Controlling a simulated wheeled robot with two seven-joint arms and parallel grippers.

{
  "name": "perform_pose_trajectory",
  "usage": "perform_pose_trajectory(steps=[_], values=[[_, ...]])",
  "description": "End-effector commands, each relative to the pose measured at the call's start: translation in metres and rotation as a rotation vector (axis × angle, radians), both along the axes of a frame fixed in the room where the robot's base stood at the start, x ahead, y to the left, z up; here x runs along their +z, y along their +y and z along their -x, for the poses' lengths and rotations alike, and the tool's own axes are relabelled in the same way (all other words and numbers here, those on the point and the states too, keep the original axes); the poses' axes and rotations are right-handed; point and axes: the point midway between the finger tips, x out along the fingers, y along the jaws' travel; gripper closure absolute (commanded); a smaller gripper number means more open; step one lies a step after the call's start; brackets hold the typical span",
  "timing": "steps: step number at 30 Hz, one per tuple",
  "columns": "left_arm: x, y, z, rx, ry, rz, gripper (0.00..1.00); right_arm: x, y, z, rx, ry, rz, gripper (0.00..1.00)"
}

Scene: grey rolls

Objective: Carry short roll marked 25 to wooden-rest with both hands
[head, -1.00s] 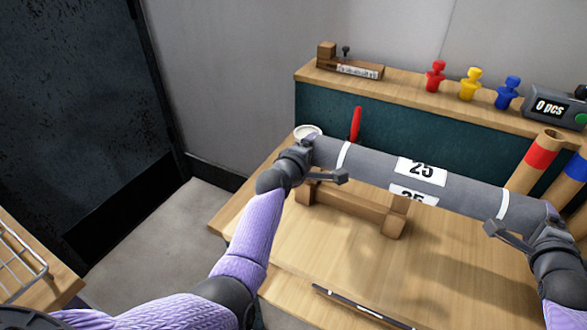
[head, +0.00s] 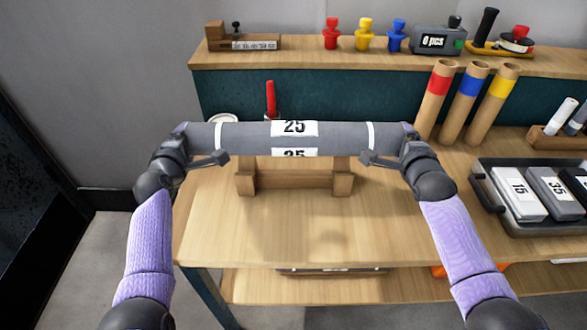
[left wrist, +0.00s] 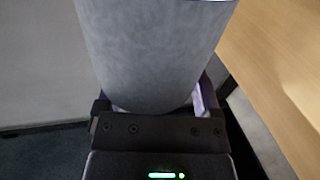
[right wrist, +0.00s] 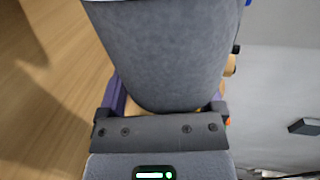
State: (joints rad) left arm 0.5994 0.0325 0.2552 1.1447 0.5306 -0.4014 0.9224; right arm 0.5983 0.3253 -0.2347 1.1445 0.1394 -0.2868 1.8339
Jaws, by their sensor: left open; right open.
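The grey roll marked 25 (head: 246,137) lies level across the head view, with white bands near both ends and white labels in the middle. The wooden rest (head: 292,179) stands on the bench just below and behind it; I cannot tell whether the roll touches it. My left gripper (head: 197,144) is open around the roll's left end. My right gripper (head: 391,143) is open around its right end. The roll also fills the space between the jaws in the left wrist view (left wrist: 155,50) and right wrist view (right wrist: 165,55). The rest's upper part is partly hidden.
A red upright handle (head: 270,97) and a white round dish (head: 223,118) are behind the roll. Color-banded tubes (head: 433,100) stand to the right, beside a tray (head: 480,190) of numbered blocks. The bench front (head: 290,230) is clear. A shelf with pegs and a counter (head: 437,41) runs behind.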

Motion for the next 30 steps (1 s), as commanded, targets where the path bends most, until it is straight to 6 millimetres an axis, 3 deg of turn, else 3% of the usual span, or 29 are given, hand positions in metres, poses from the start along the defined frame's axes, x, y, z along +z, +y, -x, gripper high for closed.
perform_pose_trajectory(steps=[1, 10, 16, 18, 24, 26, 30], values=[[-0.012, -0.009, -0.001, -0.021, 0.010, 0.000, 0.12, -0.011, 0.009, -0.001, 0.019, -0.002, 0.001, 0.12], [-0.057, -0.009, -0.001, -0.021, 0.027, 0.000, 0.12, -0.055, 0.009, -0.001, 0.019, 0.016, 0.001, 0.12], [-0.050, -0.004, 0.000, -0.020, 0.027, 0.000, 0.12, -0.048, 0.002, 0.000, 0.016, 0.016, 0.003, 0.12], [-0.050, 0.001, 0.000, -0.019, 0.026, -0.002, 0.00, -0.049, -0.003, 0.000, 0.014, 0.017, 0.003, 0.12], [-0.049, 0.005, 0.000, -0.013, 0.023, 0.000, 0.00, -0.049, -0.007, 0.000, 0.009, 0.020, 0.000, 0.12], [-0.049, 0.006, 0.000, -0.012, 0.022, 0.001, 0.00, -0.049, -0.007, 0.000, 0.008, 0.021, -0.001, 0.00], [-0.049, 0.007, 0.000, -0.010, 0.022, 0.000, 0.00, -0.049, -0.008, 0.001, 0.006, 0.021, 0.000, 0.00]])
